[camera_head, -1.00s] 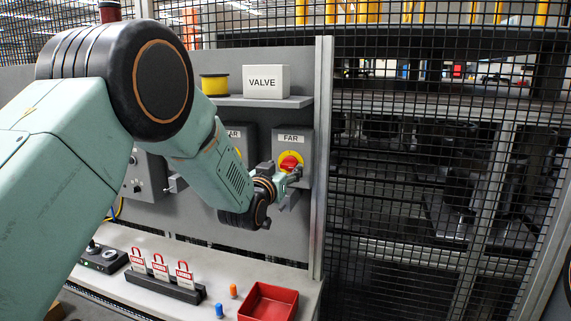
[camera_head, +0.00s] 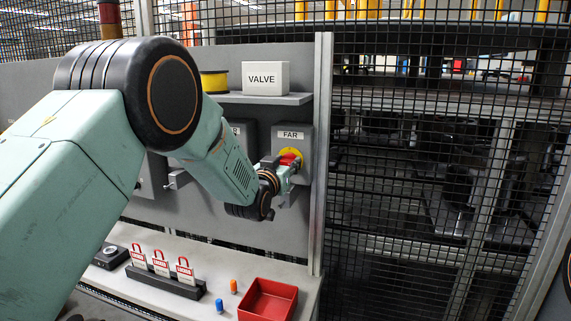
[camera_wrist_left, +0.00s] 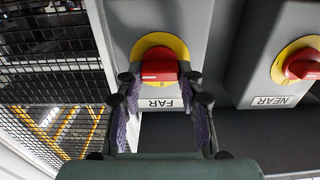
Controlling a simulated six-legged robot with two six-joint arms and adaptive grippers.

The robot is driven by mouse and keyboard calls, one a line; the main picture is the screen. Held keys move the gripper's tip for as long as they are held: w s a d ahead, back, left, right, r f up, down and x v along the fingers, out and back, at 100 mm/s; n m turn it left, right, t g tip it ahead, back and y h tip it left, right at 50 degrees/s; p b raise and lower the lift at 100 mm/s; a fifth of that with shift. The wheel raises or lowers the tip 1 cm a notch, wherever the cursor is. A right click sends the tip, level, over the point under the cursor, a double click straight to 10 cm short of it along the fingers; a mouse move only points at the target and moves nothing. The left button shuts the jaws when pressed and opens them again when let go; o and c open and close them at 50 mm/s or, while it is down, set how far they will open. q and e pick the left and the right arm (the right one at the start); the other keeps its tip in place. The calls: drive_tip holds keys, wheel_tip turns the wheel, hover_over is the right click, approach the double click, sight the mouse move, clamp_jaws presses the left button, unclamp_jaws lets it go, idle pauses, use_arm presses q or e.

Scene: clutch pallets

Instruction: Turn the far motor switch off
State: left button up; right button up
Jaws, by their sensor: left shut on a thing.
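The far motor switch is a red rotary knob (camera_wrist_left: 159,68) on a yellow disc (camera_wrist_left: 176,43), on a grey box labelled FAR. In the head view the FAR box (camera_head: 293,139) hangs on the grey panel, its knob partly hidden by my gripper. My left gripper (camera_head: 290,166) reaches the knob from the front. In the left wrist view its two fingers (camera_wrist_left: 160,95) stand on either side of the red knob, shut on it. The NEAR switch (camera_wrist_left: 304,64) is to the right there, with a similar red knob. My right gripper is not in view.
A VALVE box (camera_head: 265,78) and a yellow roll (camera_head: 214,82) sit on a shelf above. Red padlocks in a black rack (camera_head: 167,282), a red tray (camera_head: 268,299) and small orange and blue pieces lie on the ledge below. A mesh fence (camera_head: 420,180) stands right.

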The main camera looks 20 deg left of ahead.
use_arm(q)
drive_tip(key=shift+a, duration=0.1)
drive_tip(key=shift+c, duration=0.7)
drive_tip(key=c, duration=0.3)
